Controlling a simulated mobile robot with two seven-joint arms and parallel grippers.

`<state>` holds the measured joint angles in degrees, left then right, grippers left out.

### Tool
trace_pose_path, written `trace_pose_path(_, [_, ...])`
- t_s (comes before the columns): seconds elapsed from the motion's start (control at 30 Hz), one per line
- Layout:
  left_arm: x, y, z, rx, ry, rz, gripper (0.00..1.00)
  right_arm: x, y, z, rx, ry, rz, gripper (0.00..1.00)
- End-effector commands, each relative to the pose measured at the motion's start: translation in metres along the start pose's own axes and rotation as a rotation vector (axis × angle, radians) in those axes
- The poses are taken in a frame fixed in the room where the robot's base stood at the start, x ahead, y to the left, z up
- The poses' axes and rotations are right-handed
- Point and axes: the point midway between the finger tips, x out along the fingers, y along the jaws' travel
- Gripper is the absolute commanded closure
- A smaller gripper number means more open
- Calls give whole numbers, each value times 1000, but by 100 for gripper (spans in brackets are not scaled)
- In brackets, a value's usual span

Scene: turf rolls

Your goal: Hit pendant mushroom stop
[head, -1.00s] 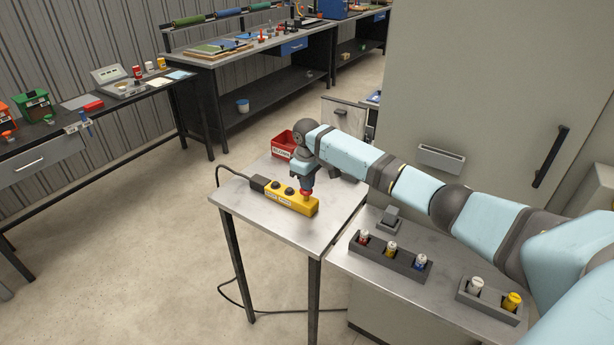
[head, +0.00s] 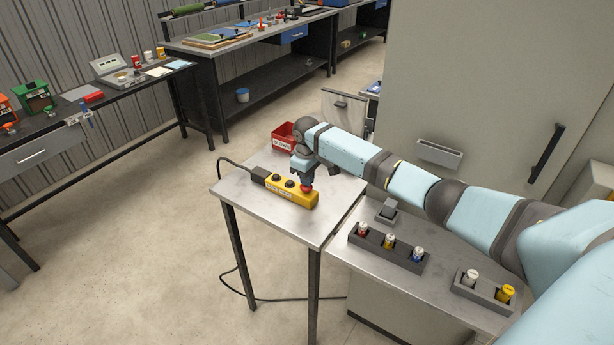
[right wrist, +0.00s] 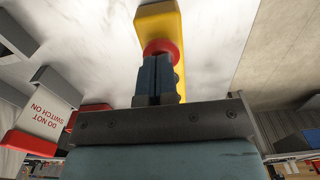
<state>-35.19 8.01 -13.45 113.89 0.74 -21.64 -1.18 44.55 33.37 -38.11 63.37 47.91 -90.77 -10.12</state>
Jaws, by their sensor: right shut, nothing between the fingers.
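A yellow pendant box (head: 290,193) lies on the small metal table, with two dark buttons and a red mushroom stop (head: 307,188) at its near right end. My right gripper (head: 305,182) points down at the mushroom stop, its tips at or just over the red cap. In the right wrist view the shut fingers (right wrist: 157,78) reach the red mushroom stop (right wrist: 161,47) and hide part of it. I cannot tell whether the cap is pressed in. My left gripper is not in view.
A red box (head: 284,135) stands behind the pendant; a "DO NOT SWITCH ON" tag (right wrist: 46,118) shows in the wrist view. A cable runs off the pendant's left end. Holders with coloured canisters (head: 388,248) sit on the adjoining counter (head: 430,290). The table's left part is clear.

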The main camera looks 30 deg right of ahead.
Motion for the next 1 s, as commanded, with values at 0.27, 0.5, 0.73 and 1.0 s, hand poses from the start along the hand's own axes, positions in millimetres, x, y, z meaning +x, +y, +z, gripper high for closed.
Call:
trace_pose_path(0.27, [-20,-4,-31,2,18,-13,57,-49,2,-2,1,10,5,100])
trace_pose_path(0.5, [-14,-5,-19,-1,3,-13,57,-103,2,-2,2,10,4,100])
trace_pose_path(0.73, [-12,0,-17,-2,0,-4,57,-130,2,-1,2,8,4,100])
trace_pose_path(1.0, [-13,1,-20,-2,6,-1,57,-134,2,-1,3,6,4,100])
